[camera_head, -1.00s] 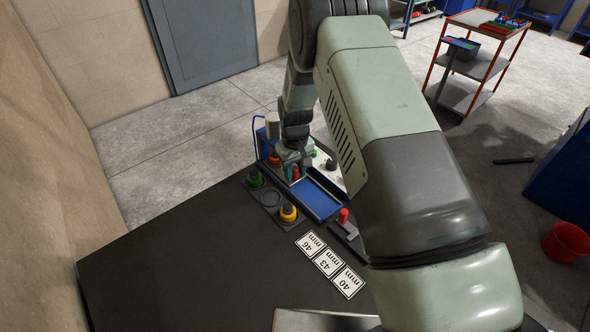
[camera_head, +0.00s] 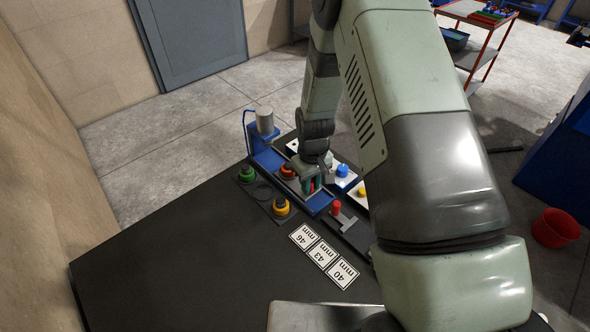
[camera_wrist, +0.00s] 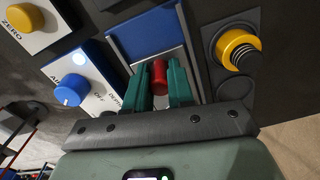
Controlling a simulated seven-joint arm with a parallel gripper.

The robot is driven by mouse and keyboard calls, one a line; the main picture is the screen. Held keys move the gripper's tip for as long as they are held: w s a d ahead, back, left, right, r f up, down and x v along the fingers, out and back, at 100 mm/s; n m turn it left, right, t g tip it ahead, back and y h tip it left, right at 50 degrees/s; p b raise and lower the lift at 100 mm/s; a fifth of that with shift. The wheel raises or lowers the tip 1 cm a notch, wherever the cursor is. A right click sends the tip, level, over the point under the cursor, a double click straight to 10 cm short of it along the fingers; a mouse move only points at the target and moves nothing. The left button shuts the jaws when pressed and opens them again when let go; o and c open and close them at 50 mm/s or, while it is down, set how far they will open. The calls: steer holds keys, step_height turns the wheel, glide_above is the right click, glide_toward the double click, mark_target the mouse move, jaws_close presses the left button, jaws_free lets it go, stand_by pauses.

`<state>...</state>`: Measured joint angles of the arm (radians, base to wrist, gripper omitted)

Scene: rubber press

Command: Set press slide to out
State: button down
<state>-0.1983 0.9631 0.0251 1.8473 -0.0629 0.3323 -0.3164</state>
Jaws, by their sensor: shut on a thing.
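The press (camera_head: 263,140) has a blue base and a grey cylinder at the far end of the dark table. A blue track (camera_head: 268,158) runs from it toward the front right. My gripper (camera_head: 311,185) is at the front part of this track, away from the cylinder. In the wrist view, my gripper (camera_wrist: 159,82) has its green fingers closed on a red knob (camera_wrist: 159,72), one on each side. My fingers partly hide the slide's end.
Right are a panel with a blue dial (camera_head: 342,170) and a fixture with a red knob (camera_head: 336,208). Labelled cards (camera_head: 323,254) lie in front.

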steer(key=shift+s+d, duration=1.1)
steer(key=c, duration=1)
jaws_free()
steer(key=shift+o, duration=0.2)
steer(key=shift+w+a, duration=0.1)
steer(key=shift+r, duration=0.15)
step_height(320, 180, up, 10)
steer(key=shift+r, duration=0.25)
